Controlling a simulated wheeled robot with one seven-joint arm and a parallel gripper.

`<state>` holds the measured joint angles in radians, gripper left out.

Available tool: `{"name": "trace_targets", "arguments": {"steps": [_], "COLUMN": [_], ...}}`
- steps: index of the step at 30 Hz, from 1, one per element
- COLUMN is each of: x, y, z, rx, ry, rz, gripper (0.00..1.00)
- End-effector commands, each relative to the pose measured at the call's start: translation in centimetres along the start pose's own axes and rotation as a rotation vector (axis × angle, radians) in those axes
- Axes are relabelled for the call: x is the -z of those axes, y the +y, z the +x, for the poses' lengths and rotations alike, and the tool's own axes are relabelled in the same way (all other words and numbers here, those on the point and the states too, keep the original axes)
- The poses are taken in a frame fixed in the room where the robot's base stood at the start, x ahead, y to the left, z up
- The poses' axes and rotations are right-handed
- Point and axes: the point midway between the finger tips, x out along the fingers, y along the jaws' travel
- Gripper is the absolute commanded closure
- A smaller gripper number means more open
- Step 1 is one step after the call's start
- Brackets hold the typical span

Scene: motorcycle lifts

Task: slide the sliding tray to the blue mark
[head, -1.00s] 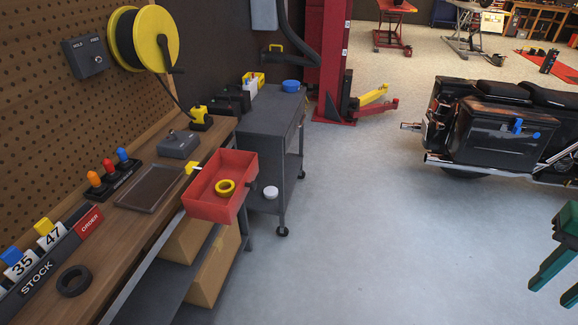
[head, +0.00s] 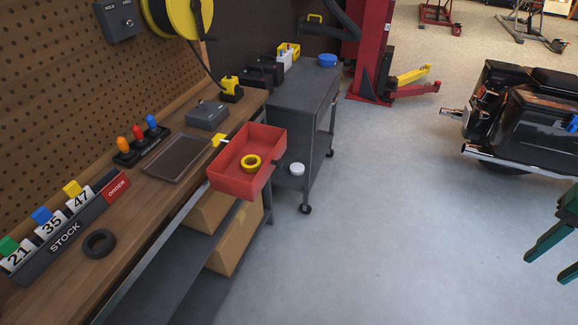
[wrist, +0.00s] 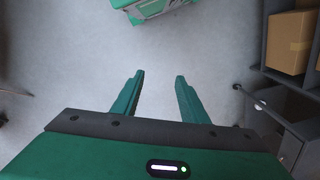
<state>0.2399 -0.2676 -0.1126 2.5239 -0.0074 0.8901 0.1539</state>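The sliding tray is a red open box (head: 228,182) at the front edge of the workbench, with a yellow ring (head: 251,162) inside. A yellow pointer (head: 218,140) sticks out from its bench side. A pale rail (head: 165,244) runs along the bench edge, left of the tray. I cannot make out a blue mark on the rail. My green gripper (head: 546,264) is at the right edge of the head view, far from the tray over the floor. In the wrist view my gripper (wrist: 159,76) has its fingers apart with nothing between them.
The wooden bench carries a STOCK rack (head: 66,236), a black ring (head: 99,243), a shallow dark tray (head: 178,158) and a grey box (head: 207,115). A grey cart (head: 300,90) stands beyond the red tray. Cardboard boxes (head: 238,236) sit below. The floor between is clear.

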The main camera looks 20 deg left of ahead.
Motion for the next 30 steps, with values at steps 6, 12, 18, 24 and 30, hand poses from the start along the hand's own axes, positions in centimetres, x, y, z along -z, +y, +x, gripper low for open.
{"name": "trace_targets", "arguments": {"steps": [6, 12, 18, 24, 30], "x": [2.9, 3.1, 1.3, -1.6, -4.3], "y": [-7.6, -15.4, -23.5, -31.3, -38.4], "z": [5.2, 9.8, 13.5, 15.4, 15.1], "rx": [0.093, 0.230, 0.398, 0.578, 0.758], "ry": [-0.066, -0.162, -0.300, -0.485, -0.710], "rz": [-0.034, -0.028, 0.026, 0.131, 0.292], "gripper": [0.60, 0.60, 0.60, 0.60, 0.60]}}
